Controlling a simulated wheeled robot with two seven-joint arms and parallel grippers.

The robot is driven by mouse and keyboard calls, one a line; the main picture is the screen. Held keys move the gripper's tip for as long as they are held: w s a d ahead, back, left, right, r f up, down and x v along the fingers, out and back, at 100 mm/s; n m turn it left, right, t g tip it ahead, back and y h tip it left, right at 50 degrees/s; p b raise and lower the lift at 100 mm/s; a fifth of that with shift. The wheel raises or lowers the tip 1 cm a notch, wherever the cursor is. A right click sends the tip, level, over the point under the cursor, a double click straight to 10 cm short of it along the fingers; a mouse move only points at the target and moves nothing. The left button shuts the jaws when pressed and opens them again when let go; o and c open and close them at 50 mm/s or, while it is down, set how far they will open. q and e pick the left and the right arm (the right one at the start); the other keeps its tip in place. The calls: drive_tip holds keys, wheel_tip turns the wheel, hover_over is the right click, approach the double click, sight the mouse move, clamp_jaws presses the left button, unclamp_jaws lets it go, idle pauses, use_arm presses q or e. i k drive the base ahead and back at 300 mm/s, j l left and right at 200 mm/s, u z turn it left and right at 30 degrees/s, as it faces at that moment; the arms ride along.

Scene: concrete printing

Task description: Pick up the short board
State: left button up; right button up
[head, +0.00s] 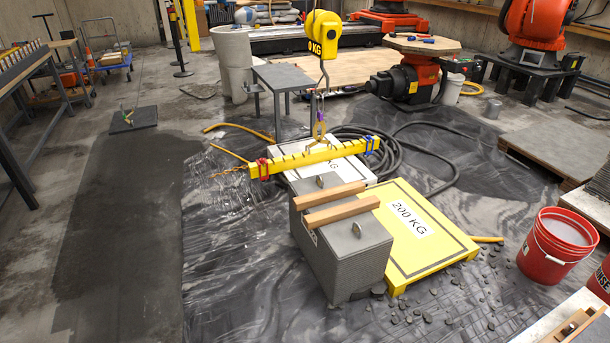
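Two light-brown wooden boards lie side by side on top of a grey layered concrete block (345,262) in the middle of the head view. The far board (328,195) and the near board (342,211) look close in length, so I cannot tell which is the short one. Metal lifting eyes (357,230) stick up from the block beside the boards. Neither of my grippers is in view.
A yellow lifting beam (312,158) hangs from a yellow crane scale (322,35) just behind the block. A yellow 200 KG platform (425,245) stands right of it. A red bucket (556,247) is farther right. Black plastic sheet (235,270) covers the floor, with loose stones at front right.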

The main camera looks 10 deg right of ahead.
sight(314, 220)
drive_tip(key=i+l+u, duration=0.2)
drive_tip(key=i+l, duration=0.2)
drive_tip(key=i, duration=0.2)
drive_tip(key=i+l+u, duration=0.2)
drive_tip(key=i+l, duration=0.3)
drive_tip(key=i+j, duration=0.05)
